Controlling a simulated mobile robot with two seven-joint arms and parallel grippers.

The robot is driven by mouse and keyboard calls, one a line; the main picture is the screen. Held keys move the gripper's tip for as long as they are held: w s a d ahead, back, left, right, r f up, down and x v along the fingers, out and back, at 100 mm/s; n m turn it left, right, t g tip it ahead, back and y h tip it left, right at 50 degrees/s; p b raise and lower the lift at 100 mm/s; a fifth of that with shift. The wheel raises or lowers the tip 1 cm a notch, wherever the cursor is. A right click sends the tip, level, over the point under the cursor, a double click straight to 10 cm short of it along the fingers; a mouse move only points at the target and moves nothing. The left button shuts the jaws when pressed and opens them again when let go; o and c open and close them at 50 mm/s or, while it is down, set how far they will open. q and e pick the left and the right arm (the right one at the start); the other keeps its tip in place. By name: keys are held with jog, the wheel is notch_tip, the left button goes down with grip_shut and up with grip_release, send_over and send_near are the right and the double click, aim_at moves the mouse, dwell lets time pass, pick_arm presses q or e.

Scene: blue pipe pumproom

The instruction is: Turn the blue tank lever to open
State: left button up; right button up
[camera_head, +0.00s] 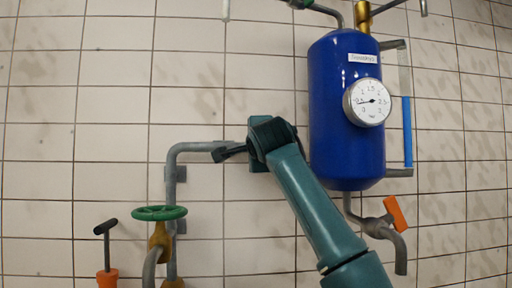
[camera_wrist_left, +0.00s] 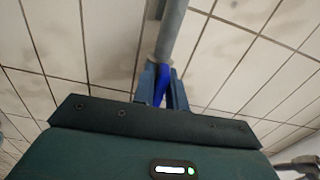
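The blue lever (camera_wrist_left: 162,84) shows in the left wrist view between the two narrow fingers of my left gripper (camera_wrist_left: 162,92). It sits at the near end of a grey pipe. The fingers are close together and appear shut on it. In the head view my left gripper (camera_head: 230,153) points left at the end of the bent grey pipe (camera_head: 195,147), and the lever is hidden there. The blue tank (camera_head: 345,145) hangs on the wall to the right, with a round gauge (camera_head: 367,102). My right gripper is not in view.
An orange handle (camera_head: 397,214) is on the valve below the tank. A green handwheel (camera_head: 159,212) and a black T-handle (camera_head: 105,227) on an orange base stand at lower left. A blue-filled sight tube (camera_head: 407,130) runs along the tank's right side. The tiled wall at far left is bare.

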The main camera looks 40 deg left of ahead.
pick_arm(q)
jog(key=o, duration=0.4)
jog(key=b+v, duration=0.3)
jog(key=v, duration=1)
jog(key=shift+d, duration=0.1)
